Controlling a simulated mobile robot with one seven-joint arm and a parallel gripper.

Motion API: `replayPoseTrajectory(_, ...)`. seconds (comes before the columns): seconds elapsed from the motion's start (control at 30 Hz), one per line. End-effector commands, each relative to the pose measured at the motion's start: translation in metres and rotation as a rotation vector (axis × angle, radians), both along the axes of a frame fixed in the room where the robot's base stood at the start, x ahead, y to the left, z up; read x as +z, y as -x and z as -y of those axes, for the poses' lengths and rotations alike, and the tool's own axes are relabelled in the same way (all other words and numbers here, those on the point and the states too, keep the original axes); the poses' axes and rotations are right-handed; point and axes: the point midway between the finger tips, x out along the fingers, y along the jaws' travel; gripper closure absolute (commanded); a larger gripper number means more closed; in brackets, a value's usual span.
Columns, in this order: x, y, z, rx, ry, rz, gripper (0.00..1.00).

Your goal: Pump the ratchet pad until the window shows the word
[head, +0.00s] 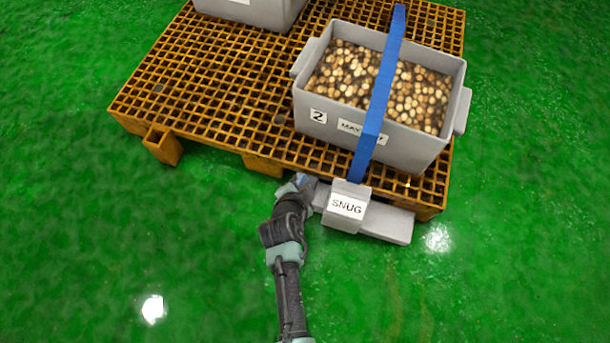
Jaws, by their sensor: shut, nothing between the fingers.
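The grey ratchet housing (346,190) sits at the front edge of the orange pallet, at the lower end of the blue strap (372,125). A white window or plate (347,206) on its front reads "SNUG". A grey bar (390,222) runs out to the right of the housing, and a short grey part (321,196) shows on its left. I cannot tell which part is the pad. My gripper (304,181) is shut and empty, close to the left grey part. Its fingertips are small and partly hidden by my wrist, so contact is unclear.
The strap crosses a grey crate (420,152) full of brown and pale round items, marked "2" with a partly covered label. The orange pallet (215,85) carries another grey crate (262,12) at the back. The green floor (120,240) is clear around my arm.

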Motion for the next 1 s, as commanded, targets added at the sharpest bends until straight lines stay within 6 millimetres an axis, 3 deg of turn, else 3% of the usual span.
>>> replayPoseTrajectory(0.7, 0.038, 0.002, 0.000, -0.001, 0.000, -0.006, 1.00)
replayPoseTrajectory(1.0, 0.040, 0.001, 0.000, -0.001, 0.000, -0.002, 1.00)
